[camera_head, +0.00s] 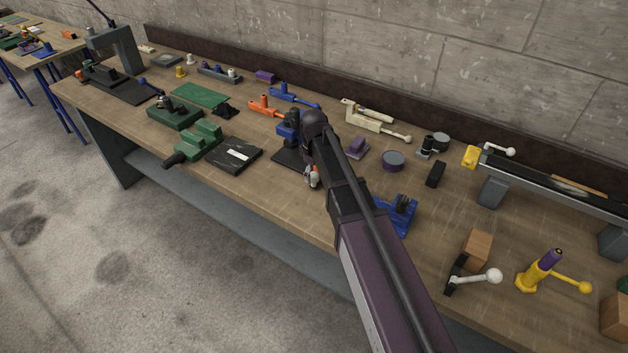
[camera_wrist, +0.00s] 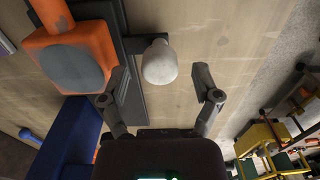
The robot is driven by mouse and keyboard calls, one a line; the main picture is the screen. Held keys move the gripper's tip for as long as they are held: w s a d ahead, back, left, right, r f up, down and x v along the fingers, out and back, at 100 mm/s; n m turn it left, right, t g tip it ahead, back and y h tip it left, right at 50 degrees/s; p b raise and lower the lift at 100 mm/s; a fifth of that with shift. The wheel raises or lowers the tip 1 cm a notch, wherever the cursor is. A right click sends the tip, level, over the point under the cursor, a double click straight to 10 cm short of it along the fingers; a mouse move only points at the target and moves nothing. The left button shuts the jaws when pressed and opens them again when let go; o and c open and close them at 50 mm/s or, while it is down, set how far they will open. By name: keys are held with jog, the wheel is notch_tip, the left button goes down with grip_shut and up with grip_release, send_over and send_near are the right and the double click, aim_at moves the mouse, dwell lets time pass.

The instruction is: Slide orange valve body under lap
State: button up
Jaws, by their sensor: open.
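The orange valve body (camera_wrist: 72,57) fills the upper left of the wrist view, with a round grey face on it. A pale rounded knob (camera_wrist: 159,62) stands beside it, over the edge of a dark plate (camera_wrist: 155,100). My gripper (camera_wrist: 162,80) is open, with one finger on either side of the knob. I cannot tell whether the fingers touch it. In the head view my gripper (camera_head: 312,178) is mostly hidden by my arm, beside a blue upright fixture (camera_head: 289,130) on a dark base (camera_head: 288,159). I cannot tell which part is the lap.
A blue block (camera_wrist: 70,135) lies close at the lower left of the wrist view. Around the fixture on the bench are an orange handled tool (camera_head: 265,108), a black plate (camera_head: 236,155), a purple block (camera_head: 356,149) and a blue vise-like piece (camera_head: 398,216). A wall stands behind.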

jog(key=shift+f+b, duration=0.35)
jog(key=shift+f, duration=0.25)
